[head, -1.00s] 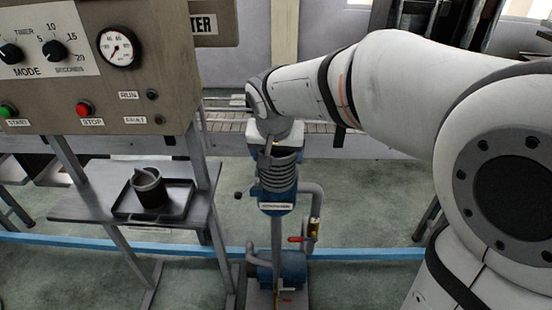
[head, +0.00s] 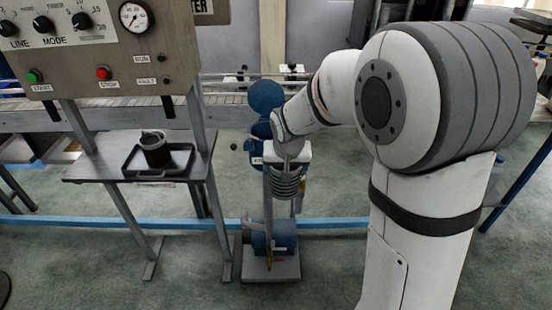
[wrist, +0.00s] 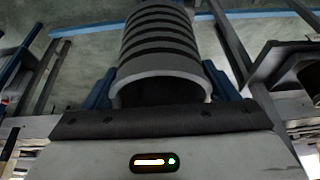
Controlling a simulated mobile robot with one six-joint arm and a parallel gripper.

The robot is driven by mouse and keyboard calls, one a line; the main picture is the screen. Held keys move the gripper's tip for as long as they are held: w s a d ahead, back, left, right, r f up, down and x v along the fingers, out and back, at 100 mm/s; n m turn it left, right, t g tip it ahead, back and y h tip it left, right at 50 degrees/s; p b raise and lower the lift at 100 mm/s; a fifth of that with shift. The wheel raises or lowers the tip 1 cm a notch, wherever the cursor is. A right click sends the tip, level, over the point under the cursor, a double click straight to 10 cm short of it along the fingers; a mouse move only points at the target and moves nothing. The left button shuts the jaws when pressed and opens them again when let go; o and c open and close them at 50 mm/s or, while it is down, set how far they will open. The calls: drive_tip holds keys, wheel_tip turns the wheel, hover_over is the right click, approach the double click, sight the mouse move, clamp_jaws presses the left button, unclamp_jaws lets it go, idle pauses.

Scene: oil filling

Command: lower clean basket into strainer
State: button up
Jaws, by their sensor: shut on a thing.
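My gripper (head: 289,158) is shut on the clean basket (head: 286,184), a grey ribbed cylinder hanging below it, roughly upright. In the wrist view the basket (wrist: 160,42) sits between the two blue fingers, its dark open end toward the camera. The blue strainer (head: 261,132) stands behind the gripper and slightly left in the head view, with its round blue lid (head: 266,96) raised. My gripper and the basket hide part of the strainer. The basket appears outside the strainer, in front of it; the exact gap cannot be told.
A dark cup-like container (head: 155,148) sits in a black tray (head: 181,163) on the side shelf at left. The control panel (head: 95,50) stands above it. A blue pump (head: 274,238) is on the floor base below. A conveyor (head: 225,112) runs behind.

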drive_tip(key=d+f, duration=0.4)
drive_tip(key=f, duration=0.3)
drive_tip(key=w+d+f+b, duration=0.1)
drive_tip(key=d+f, duration=0.4)
drive_tip(key=f, duration=0.1)
drive_tip(key=shift+w+d+f, duration=0.25)
drive_tip(key=shift+f, duration=0.15)
drive_tip(key=shift+r, duration=0.1)
